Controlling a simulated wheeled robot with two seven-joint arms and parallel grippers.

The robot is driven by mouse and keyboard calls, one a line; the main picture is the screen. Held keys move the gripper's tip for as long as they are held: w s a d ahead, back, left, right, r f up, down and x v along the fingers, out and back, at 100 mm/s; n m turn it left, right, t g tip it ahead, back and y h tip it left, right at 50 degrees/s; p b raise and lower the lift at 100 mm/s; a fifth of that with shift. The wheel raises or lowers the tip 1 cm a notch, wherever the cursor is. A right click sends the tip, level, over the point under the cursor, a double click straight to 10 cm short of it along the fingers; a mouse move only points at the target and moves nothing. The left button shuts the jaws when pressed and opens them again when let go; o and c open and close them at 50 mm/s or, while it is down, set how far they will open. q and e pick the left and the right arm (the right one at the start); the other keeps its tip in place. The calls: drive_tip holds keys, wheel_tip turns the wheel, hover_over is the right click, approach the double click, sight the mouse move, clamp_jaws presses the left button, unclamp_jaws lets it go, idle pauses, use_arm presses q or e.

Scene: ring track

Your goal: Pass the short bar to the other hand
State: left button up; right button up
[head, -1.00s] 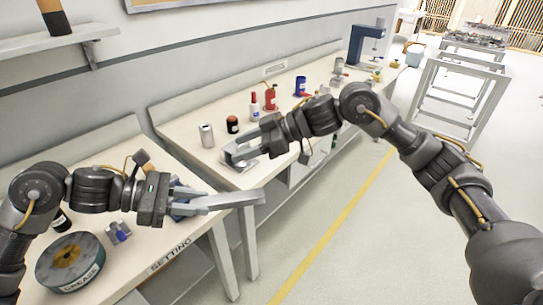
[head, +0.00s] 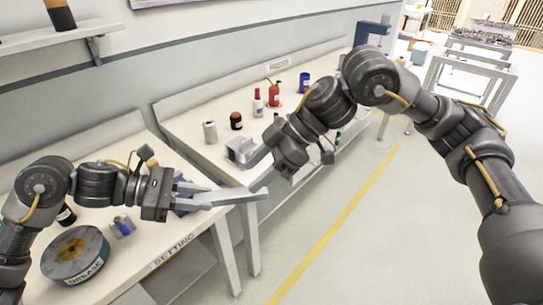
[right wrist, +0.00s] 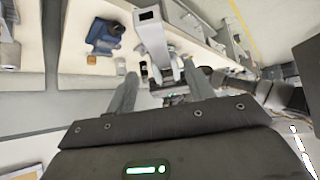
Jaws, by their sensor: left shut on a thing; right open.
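The short bar (head: 232,197) is a light grey bar, and it sticks out to the right from my left gripper (head: 186,193) in the head view. My left gripper is shut on its left part, above the front edge of the near bench. My right gripper (head: 255,174) is open, just above and behind the bar's free end.
A grease tin (head: 75,256) and a small blue-and-grey part (head: 122,227) are on the near bench. On the far bench stand a grey can (head: 210,132), a dark jar (head: 236,121), red bottles and a metal block (head: 240,150). Open floor lies right of the benches.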

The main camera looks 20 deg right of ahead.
sight(232, 193)
drive_tip(key=x, duration=0.7)
drive_tip(key=shift+c, duration=0.2)
drive_tip(key=c, duration=0.9)
use_arm(q)
drive_tip(key=o, duration=1.1)
use_arm(e)
drive_tip(key=shift+c, duration=0.9)
